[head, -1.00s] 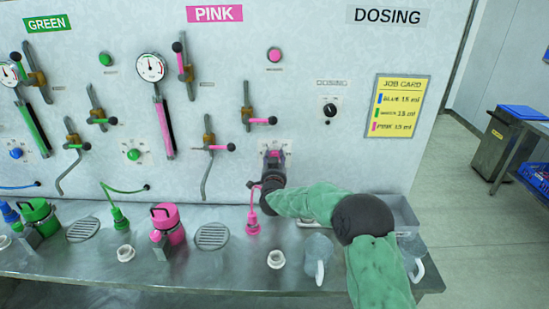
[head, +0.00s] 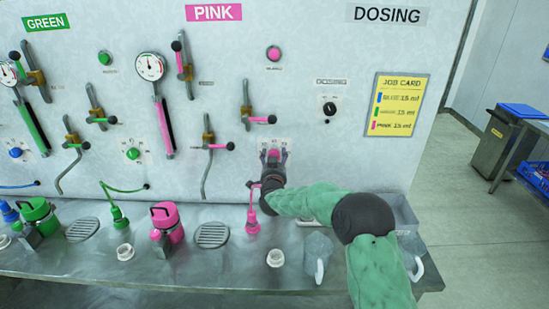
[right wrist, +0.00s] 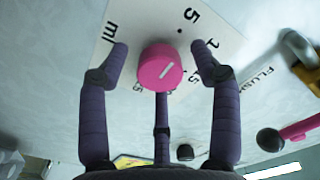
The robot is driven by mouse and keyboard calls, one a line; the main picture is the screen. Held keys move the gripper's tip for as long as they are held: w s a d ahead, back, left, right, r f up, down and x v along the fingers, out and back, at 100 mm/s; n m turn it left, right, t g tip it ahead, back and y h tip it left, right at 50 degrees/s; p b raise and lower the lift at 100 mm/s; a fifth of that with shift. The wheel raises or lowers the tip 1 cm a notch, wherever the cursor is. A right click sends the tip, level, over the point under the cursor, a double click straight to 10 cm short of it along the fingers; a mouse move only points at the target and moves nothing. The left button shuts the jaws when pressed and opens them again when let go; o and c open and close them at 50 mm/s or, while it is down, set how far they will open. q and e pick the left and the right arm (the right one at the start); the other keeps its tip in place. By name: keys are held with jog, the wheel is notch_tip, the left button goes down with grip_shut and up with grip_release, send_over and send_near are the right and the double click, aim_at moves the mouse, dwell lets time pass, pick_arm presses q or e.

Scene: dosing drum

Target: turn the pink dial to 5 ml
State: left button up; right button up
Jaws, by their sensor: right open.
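The pink dial (head: 274,154) sits on a white scale plate on the panel, below the PINK sign. In the right wrist view the dial (right wrist: 160,66) is a round pink knob with a white pointer line. The plate (right wrist: 180,32) around it shows "ml", "5" and other marks, some partly hidden. The line slants and does not clearly point at the 5. My right gripper (head: 273,162) is at the dial; in the right wrist view its open fingers (right wrist: 158,62) stand on both sides of the knob, with visible gaps. My left gripper is not in view.
A pink-handled valve (head: 262,120) is just above the dial. Clear jugs (head: 317,258) stand on the steel bench. The job card (head: 398,105) hangs to the right.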

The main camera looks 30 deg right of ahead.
jog(key=v, duration=1.1)
jog(key=shift+s+a, duration=0.2)
jog(key=shift+s, duration=0.05)
